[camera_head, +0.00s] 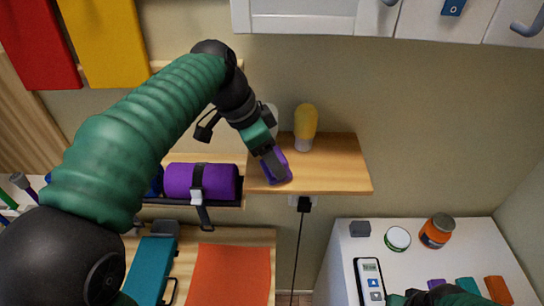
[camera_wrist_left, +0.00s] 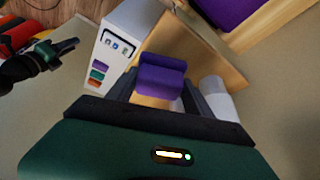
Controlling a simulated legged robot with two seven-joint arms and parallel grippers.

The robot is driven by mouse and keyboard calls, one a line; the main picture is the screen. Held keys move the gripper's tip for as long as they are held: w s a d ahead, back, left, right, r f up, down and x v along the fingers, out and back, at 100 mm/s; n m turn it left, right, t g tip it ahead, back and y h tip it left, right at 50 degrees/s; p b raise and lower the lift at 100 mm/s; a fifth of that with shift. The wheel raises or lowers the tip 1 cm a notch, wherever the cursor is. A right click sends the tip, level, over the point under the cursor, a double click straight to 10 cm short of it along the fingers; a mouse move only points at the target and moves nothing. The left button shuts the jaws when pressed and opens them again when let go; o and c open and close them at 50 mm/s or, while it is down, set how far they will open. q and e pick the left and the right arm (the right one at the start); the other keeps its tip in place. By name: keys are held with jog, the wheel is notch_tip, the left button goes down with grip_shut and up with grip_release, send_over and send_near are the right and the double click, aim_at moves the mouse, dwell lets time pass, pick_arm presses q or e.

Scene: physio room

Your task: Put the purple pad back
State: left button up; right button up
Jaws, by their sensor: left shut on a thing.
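The purple pad (camera_head: 277,167) is held in my left gripper (camera_head: 268,155), which is shut on it. In the left wrist view the pad (camera_wrist_left: 160,76) sits between the two dark fingers. The pad is over the small wooden shelf (camera_head: 335,174), near its left front part; I cannot tell whether it touches the shelf. My right gripper shows at the left of the left wrist view (camera_wrist_left: 66,46), apart from the pad; its jaw opening is unclear.
A yellow-topped bottle (camera_head: 305,125) stands on the shelf; a white object behind it is partly hidden by my arm. A strapped purple roll (camera_head: 205,181) lies left of the shelf. A white cabinet (camera_head: 450,240) with jars and small coloured blocks stands lower right.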

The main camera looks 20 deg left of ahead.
pick_arm(q)
jog(key=shift+w+a+f, duration=0.2)
jog(key=shift+a+f, duration=0.05)
jog(key=shift+f, duration=0.25)
jog(key=shift+a, duration=0.1)
jog(key=o, duration=1.1)
jog(key=shift+s, duration=0.2)
jog(key=o, duration=0.5)
jog(key=shift+s+d+r, duration=0.1)
jog(key=shift+d, duration=0.2)
jog(key=shift+o, duration=0.5)
jog(key=shift+w+d, duration=0.2)
jog(key=shift+d, duration=0.05)
pick_arm(e)
jog(key=shift+w, duration=0.1)
pick_arm(q)
jog(key=shift+a+r, duration=0.1)
jog(key=v, duration=1.2)
pick_arm(e)
jog(key=shift+a+r, duration=0.1)
jog(key=shift+r, duration=0.15)
pick_arm(q)
jog(key=shift+a, duration=0.1)
